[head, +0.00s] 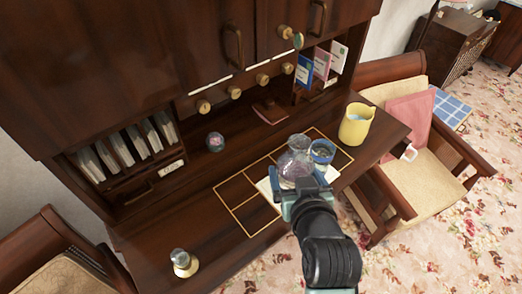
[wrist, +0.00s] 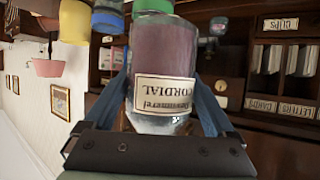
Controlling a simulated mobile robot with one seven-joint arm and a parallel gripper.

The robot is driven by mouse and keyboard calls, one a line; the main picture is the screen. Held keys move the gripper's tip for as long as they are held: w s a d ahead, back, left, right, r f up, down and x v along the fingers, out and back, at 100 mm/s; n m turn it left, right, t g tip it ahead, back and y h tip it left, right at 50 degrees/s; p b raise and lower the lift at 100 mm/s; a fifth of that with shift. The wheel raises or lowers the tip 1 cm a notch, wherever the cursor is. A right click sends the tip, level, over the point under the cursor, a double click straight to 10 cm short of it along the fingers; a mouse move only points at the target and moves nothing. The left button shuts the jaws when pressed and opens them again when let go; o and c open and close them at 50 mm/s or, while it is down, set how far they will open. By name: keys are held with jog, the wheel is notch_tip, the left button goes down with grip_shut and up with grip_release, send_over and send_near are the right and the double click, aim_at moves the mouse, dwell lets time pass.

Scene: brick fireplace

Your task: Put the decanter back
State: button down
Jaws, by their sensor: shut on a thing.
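The decanter (head: 291,168) is a clear glass bottle with purple contents. In the wrist view the decanter (wrist: 162,60) fills the middle, and its cream label reads CORDIAL upside down in that picture. My gripper (head: 302,190) is shut on it; in the wrist view the blue fingers (wrist: 163,95) press on both sides of the glass. The decanter is above the desk top (head: 180,225), near a gold-lined grid (head: 247,232). Whether its base touches the desk is hidden.
A blue-rimmed glass jar (head: 322,152) stands close beside the decanter on the right. A yellow jug (head: 356,124) is farther right. A small brass-and-glass item (head: 183,263) stands at the front left. The left part of the grid is clear. A chair (head: 430,150) stands right.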

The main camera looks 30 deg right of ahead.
jog(key=w+a+f+n+t+y+b, duration=0.1)
jog(key=w+a+f+n+y+b, duration=0.15)
jog(key=a, duration=0.45)
jog(key=w+a+f+n+y+b, duration=0.1)
jog(key=w+a+f+n+y, duration=0.15)
jog(key=a, duration=0.35)
jog(key=shift+w+a+f+p, duration=0.1)
jog(key=shift+w+f+p, duration=0.1)
jog(key=shift+f, duration=1.3)
jog(key=shift+w+a+f+p, duration=0.1)
jog(key=shift+w+f+p, duration=0.05)
jog(key=shift+f, duration=1.3)
jog(key=shift+w+a+f+p, duration=0.1)
jog(key=shift+w+f+p, duration=0.1)
jog(key=shift+f, duration=1.3)
jog(key=shift+f, duration=0.15)
grip_release()
jog(key=shift+s+f, duration=0.1)
